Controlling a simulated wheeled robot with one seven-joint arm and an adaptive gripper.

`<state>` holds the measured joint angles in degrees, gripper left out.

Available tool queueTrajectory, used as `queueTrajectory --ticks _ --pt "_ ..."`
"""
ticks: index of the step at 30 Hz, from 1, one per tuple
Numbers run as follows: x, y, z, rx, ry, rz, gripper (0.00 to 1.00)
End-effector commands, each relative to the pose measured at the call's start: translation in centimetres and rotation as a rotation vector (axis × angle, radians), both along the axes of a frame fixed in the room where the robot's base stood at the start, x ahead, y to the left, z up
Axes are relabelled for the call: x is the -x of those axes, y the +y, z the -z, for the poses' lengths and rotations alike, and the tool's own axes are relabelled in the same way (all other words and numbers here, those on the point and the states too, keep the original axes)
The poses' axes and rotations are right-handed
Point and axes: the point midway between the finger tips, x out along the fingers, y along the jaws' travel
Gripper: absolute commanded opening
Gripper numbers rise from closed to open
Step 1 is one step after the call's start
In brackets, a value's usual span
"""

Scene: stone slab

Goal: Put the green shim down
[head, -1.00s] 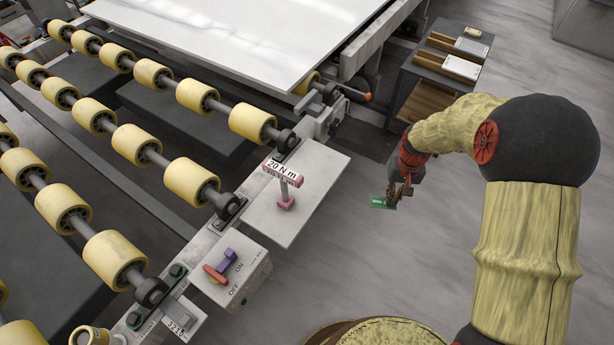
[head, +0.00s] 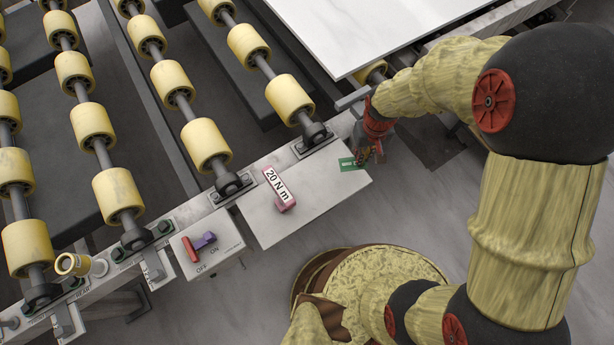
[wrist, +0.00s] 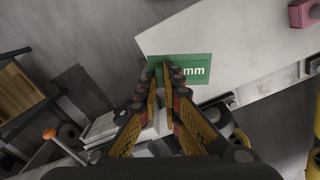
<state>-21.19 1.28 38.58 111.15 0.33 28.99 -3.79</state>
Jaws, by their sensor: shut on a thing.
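The green shim (head: 347,164) is a small flat plate with white lettering. It shows large in the wrist view (wrist: 198,68), where "mm" can be read. My gripper (head: 368,158) is shut on its edge, with a finger on each side in the wrist view (wrist: 163,72). The shim is over the far right corner of the pale plate (head: 322,196) beside the rollers. I cannot tell whether it touches the plate or is a little above it.
A switch box (head: 207,247) is further left. Yellow rollers (head: 206,140) and a large white slab (head: 370,30) lie beyond. The plate's front part is clear.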

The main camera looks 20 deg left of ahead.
Motion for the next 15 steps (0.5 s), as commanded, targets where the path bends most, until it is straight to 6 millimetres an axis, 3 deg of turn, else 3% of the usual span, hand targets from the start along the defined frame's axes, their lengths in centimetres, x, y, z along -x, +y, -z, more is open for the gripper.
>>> queueTrajectory --ticks 1,6,9,15 --pt "2.5 1.7 -1.8 0.001 0.002 -0.069 0.0" --pt "9.3 4.7 -4.0 0.0 0.002 -0.254 0.0" --pt "12.3 5.5 -4.9 -0.001 0.002 -0.335 0.0" --pt "15.3 6.0 -5.7 -0.001 0.001 -0.421 0.0"
